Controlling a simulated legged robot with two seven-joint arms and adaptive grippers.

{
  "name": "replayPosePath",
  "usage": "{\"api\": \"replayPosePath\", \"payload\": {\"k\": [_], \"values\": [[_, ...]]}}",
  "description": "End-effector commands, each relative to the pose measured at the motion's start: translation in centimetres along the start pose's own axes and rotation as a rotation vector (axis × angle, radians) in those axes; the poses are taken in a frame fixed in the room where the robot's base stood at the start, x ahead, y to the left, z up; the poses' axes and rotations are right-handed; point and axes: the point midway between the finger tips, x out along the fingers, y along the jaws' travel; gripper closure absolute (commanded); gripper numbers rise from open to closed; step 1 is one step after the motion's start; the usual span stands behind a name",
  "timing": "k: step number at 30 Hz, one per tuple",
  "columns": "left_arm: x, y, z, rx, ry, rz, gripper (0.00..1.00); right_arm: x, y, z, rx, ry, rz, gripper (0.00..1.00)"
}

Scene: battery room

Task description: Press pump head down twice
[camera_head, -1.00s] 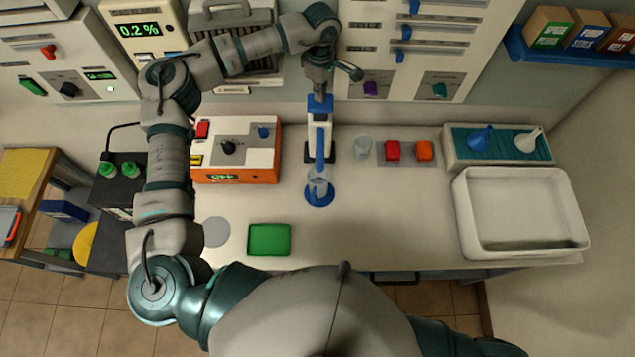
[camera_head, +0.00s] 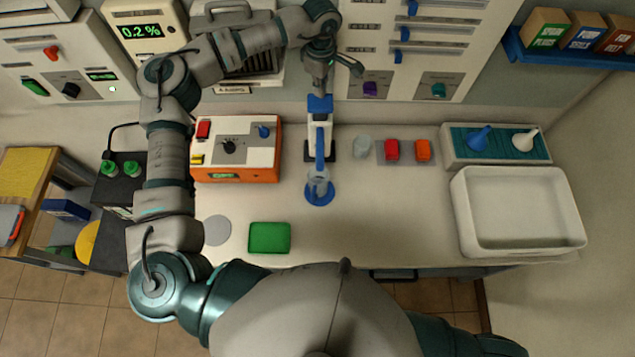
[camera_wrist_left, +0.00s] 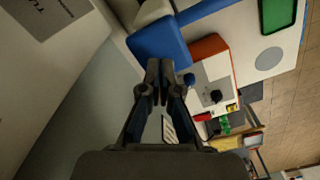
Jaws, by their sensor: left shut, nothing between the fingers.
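The pump stands at the back middle of the bench, with a blue pump head (camera_head: 320,104) on a white and dark body (camera_head: 320,140). A blue spout runs from it toward a clear vessel on a blue round base (camera_head: 319,196). My left gripper (camera_head: 319,88) points down right above the pump head, its fingers together and empty. In the left wrist view the shut fingertips (camera_wrist_left: 160,68) are at the edge of the blue head (camera_wrist_left: 158,38); I cannot tell whether they touch it. My right gripper is not in view.
An orange and white control box (camera_head: 236,150) stands left of the pump. A clear cup (camera_head: 362,146) and red and orange buttons (camera_head: 392,150) are to its right. A white tray (camera_head: 460,215) is at the right, and a green tray (camera_head: 270,238) at the front.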

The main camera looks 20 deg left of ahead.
Motion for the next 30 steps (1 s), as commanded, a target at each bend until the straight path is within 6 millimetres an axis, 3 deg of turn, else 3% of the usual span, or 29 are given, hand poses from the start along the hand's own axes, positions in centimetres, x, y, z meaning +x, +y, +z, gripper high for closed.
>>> {"api": "replayPosePath", "payload": {"k": [15, 30], "values": [[-5.6, 0.0, 0.1, 0.001, -0.001, 0.002, 1.0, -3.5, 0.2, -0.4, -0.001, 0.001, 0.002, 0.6], [-5.5, 0.0, 0.0, 0.0, 0.0, 0.001, 1.0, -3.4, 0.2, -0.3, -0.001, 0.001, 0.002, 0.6]]}}
